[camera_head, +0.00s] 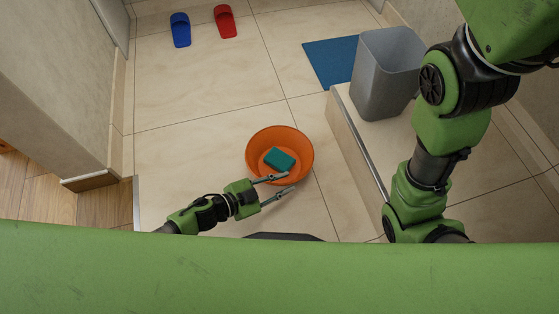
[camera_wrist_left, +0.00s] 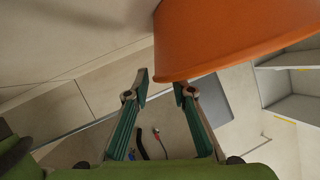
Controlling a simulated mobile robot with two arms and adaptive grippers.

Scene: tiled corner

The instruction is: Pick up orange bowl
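The orange bowl (camera_head: 298,148) sits on the tiled floor in the middle of the head view, with a teal sponge-like block (camera_head: 279,159) inside it. My left gripper (camera_head: 288,182) is open at the bowl's near side. In the head view one finger overlaps the near rim and the other lies outside it. In the left wrist view the bowl (camera_wrist_left: 235,35) fills the upper right, just past the open fingers (camera_wrist_left: 161,82). I cannot tell whether a finger touches the rim. My right arm shows at the right of the head view, but its gripper is out of view.
A grey bin (camera_head: 383,80) stands beside a blue mat (camera_head: 330,60) on the right, near a raised step edge (camera_head: 355,150). Blue (camera_head: 180,30) and red (camera_head: 225,22) slippers lie at the back. Tiles left of the bowl are clear; a wall stands farther left.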

